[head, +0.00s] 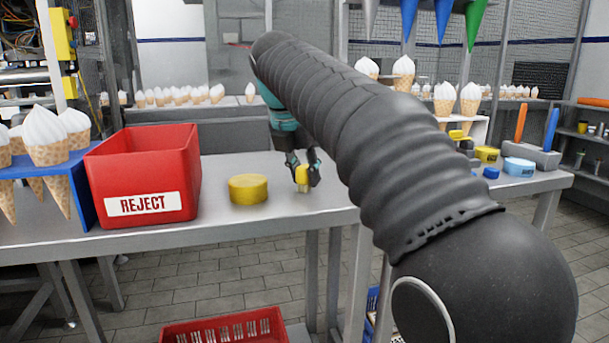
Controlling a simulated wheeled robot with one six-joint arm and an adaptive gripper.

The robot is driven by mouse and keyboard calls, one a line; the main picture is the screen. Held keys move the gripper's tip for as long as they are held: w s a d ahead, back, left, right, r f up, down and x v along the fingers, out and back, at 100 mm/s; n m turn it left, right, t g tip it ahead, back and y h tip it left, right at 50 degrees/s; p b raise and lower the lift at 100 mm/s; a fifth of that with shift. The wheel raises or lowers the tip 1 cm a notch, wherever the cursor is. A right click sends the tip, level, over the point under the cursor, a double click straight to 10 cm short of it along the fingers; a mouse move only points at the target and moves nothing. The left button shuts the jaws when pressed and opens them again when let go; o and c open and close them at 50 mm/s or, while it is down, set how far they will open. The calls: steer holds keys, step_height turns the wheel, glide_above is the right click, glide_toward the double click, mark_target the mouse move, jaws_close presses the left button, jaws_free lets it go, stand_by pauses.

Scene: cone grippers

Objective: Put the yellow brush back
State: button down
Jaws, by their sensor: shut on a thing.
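My gripper (302,172) points down over the metal table, a little right of the round yellow block. It is shut on a small yellow piece with a pale lower end, which I take to be the yellow brush (302,182). The fingers hide part of it. Its lower end is close to the table top; I cannot tell whether it touches. The round yellow block (248,189) lies flat on the table, apart from my gripper.
A red REJECT bin (150,165) stands left on the table (270,217). A blue cone rack (75,190) is beside it. A grey holder (535,156) with orange and blue handles stands at the right, near yellow and blue items. My arm covers the table's middle right.

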steer(key=shift+f, duration=0.1)
steer(key=c, duration=0.9)
jaws_free()
steer(key=shift+c, duration=0.2)
steer(key=p+v, duration=0.3)
steer(key=v, duration=0.9)
